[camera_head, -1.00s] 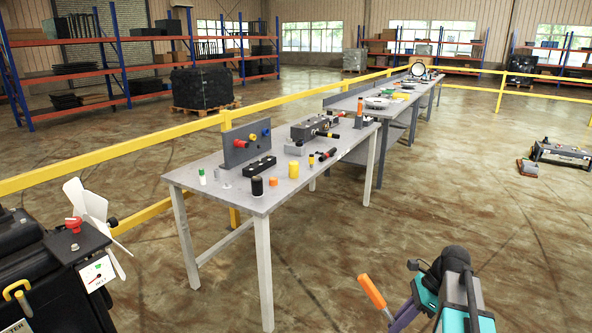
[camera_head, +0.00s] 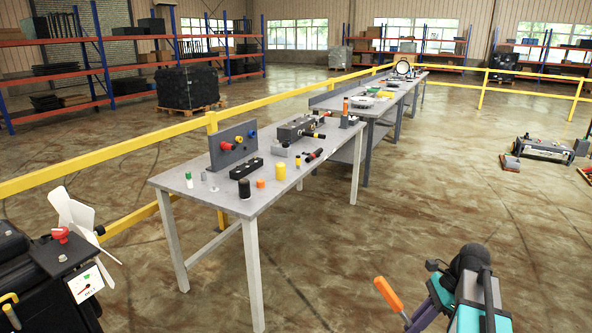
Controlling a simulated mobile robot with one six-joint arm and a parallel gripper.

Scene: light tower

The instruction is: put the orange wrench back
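The orange-handled wrench (camera_head: 388,294) shows at the lower right, tilted, with its handle up and to the left. Its lower end runs out of the picture bottom. My gripper (camera_head: 420,315) is at the end of my teal and black arm, low in the picture. It appears shut on the wrench, as the wrench shifts together with the arm, but the jaw contact is largely hidden. Another upright orange-handled tool (camera_head: 346,106) stands at a dark block (camera_head: 350,121) at the far right corner of the near grey bench (camera_head: 225,193).
The bench carries a panel with coloured knobs (camera_head: 233,146), a grey block (camera_head: 297,129), a black cylinder (camera_head: 244,188) and a yellow cylinder (camera_head: 280,171). A second bench (camera_head: 375,108) stands behind. A black machine (camera_head: 50,275) with white fan is at left.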

